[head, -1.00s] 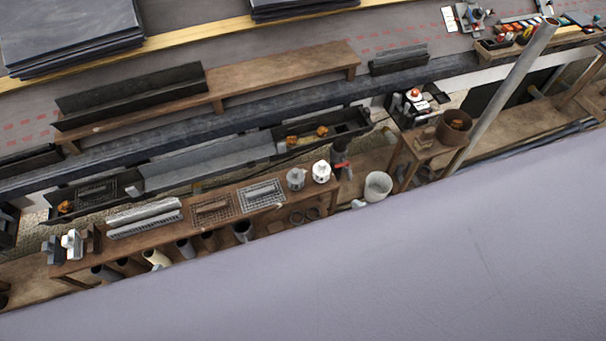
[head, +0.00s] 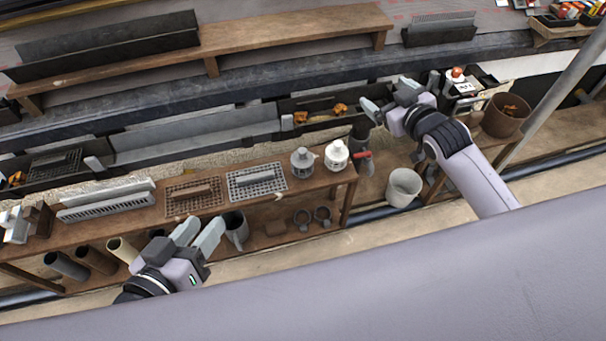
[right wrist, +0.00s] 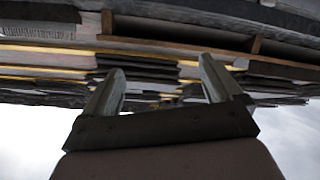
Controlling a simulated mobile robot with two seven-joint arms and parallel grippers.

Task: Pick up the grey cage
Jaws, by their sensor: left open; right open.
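A small grey rounded piece (head: 302,162), which looks like the grey cage, stands upright on the brown wooden bench (head: 216,206) near its right end. A similar white piece (head: 337,156) stands just right of it. My left gripper (head: 200,235) is open and empty in front of the bench, left of and below the grey piece in the picture. My right gripper (head: 388,102) is open and empty, above and to the right of both pieces. In the right wrist view its two fingers (right wrist: 160,85) are apart with nothing between them.
A brown grate (head: 196,194) and a light grey grate (head: 256,182) lie on the bench left of the grey piece. A tap with a red handle (head: 362,155) and a white bucket (head: 404,187) are to the right. Gutters (head: 195,142) run behind.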

